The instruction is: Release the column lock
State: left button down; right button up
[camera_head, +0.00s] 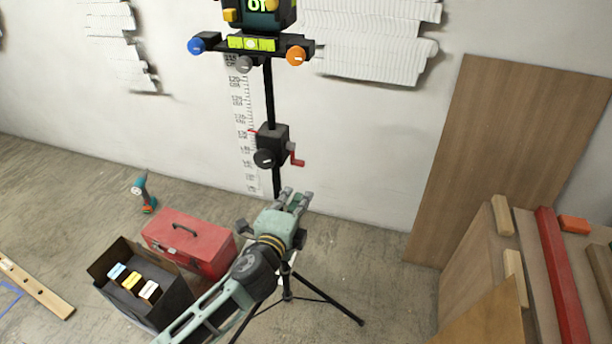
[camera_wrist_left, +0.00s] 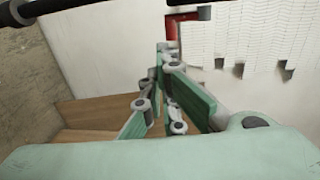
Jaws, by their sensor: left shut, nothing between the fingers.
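A black tripod column (camera_head: 270,95) stands upright before the wall. A black block (camera_head: 273,137) sits partway up it, with a round black knob (camera_head: 264,158) bearing a white mark on its front and a red crank handle (camera_head: 296,155) on its right. I cannot tell from the picture which part is the lock. My left gripper (camera_head: 294,198) is shut and empty, below the block and near the column, apart from the knob and crank. In the left wrist view my fingers (camera_wrist_left: 166,62) are together; a red part (camera_wrist_left: 173,33) shows beyond them, perhaps the crank. My right gripper is out of view.
A level head with blue (camera_head: 196,46) and orange (camera_head: 296,56) knobs tops the column. A red toolbox (camera_head: 188,243), an open black box (camera_head: 140,283) and a drill (camera_head: 146,194) are on the floor at left. Wooden boards (camera_head: 510,150) lean at right.

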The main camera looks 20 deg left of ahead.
pick_arm(q)
jog(key=w+p, duration=0.1)
jog(key=w, duration=0.7)
jog(key=shift+d, duration=0.15)
jog(key=shift+r, duration=0.1)
jog(key=shift+w+t+b, duration=0.1)
jog(key=shift+t+b, duration=0.2)
jog(key=shift+b, duration=0.85)
